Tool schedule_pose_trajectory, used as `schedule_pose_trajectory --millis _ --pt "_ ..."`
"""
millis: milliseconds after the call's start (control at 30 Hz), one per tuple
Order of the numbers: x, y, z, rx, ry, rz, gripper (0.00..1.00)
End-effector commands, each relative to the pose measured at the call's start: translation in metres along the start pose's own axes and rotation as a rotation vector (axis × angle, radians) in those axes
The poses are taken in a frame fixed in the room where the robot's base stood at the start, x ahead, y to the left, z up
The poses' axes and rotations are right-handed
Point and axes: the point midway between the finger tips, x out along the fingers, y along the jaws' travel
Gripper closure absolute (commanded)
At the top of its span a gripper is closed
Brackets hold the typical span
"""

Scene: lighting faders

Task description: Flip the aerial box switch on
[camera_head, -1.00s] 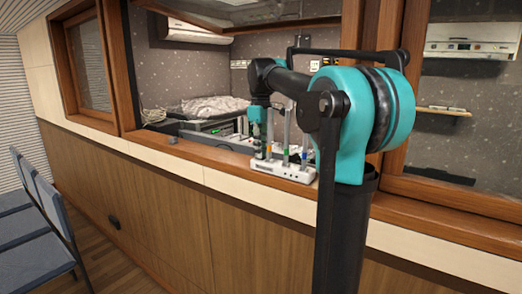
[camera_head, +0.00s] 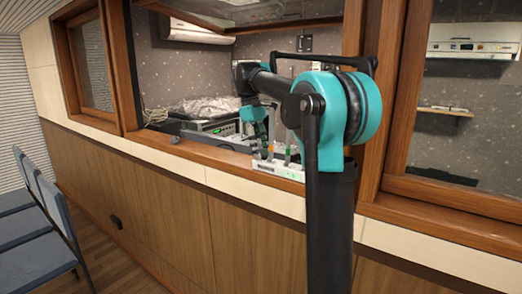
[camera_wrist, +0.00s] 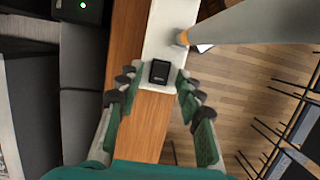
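The aerial box (camera_head: 288,172) is a long white box on the wooden ledge, with upright grey aerials carrying coloured bands. In the wrist view its white top (camera_wrist: 172,30) shows with a black rocker switch (camera_wrist: 160,72) at the near end. A grey aerial (camera_wrist: 250,22) with an orange base band rises beside it. My gripper (camera_wrist: 156,88) is open, its two fingers either side of the switch in the picture, with nothing held. In the head view my gripper (camera_head: 257,145) is small, pointing down near the box's left end. Whether it touches the box, I cannot tell.
Dark equipment with a green light (camera_wrist: 83,5) lies left of the ledge in the wrist view. The wooden window frame (camera_head: 362,100) stands right of the box. Blue chairs (camera_head: 50,215) are at the lower left, with open floor beside them.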

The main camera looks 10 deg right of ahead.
Motion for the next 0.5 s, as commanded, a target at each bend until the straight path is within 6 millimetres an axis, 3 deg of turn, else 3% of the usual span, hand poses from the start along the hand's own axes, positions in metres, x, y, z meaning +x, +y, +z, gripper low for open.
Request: schedule_pose_trajectory --millis 267,500 --pt "-0.003 0.0 0.0 0.0 0.001 0.0 0.64" --pt "-0.037 0.0 0.0 0.0 0.001 0.0 0.64"
